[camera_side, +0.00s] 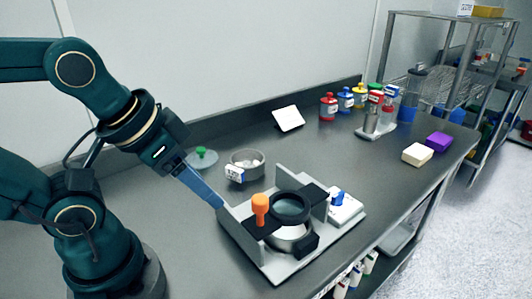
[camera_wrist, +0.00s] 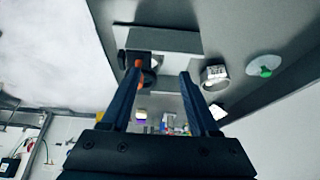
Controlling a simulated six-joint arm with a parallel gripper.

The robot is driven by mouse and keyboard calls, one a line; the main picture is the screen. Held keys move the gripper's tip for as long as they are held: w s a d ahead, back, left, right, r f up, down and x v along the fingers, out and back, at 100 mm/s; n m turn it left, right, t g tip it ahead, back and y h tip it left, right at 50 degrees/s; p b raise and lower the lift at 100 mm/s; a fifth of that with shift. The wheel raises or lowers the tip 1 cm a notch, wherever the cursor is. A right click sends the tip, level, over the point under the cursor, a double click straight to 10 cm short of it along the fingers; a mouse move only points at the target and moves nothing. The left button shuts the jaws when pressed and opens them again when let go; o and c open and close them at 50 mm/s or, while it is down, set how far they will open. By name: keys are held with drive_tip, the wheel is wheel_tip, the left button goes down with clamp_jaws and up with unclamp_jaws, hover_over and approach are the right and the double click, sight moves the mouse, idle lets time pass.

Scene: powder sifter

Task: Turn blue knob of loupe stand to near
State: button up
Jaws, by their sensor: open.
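I cannot tell which way the knob points. My gripper (camera_side: 219,204) is at the sifter's left edge in the side view, apart from the blue knob. In the wrist view my gripper (camera_wrist: 161,70) is open, its fingers spread, with the orange handle (camera_wrist: 138,68) by the left finger. The blue knob is not clear there.
A metal bowl with pale contents (camera_side: 246,165) and a green-knobbed lid (camera_side: 202,158) stand behind the sifter. Coloured bottles (camera_side: 345,100), a white card (camera_side: 288,118), a cream block (camera_side: 417,154) and a purple block (camera_side: 438,141) lie farther back. The bench's right front is clear.

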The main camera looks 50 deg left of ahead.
drive_tip(key=shift+c, duration=0.6)
drive_tip(key=w+r+t, duration=0.1)
drive_tip(key=w+r, duration=0.5)
drive_tip(key=w, duration=0.1)
drive_tip(key=g, duration=0.1)
hover_over(338, 194)
drive_tip(key=s, duration=0.2)
wheel_tip(338, 194, down, 9)
drive_tip(key=shift+g, duration=0.5)
wheel_tip(338, 194, down, 4)
drive_tip(key=shift+s+f, duration=0.1)
drive_tip(key=shift+x, duration=2.4)
clamp_jaws()
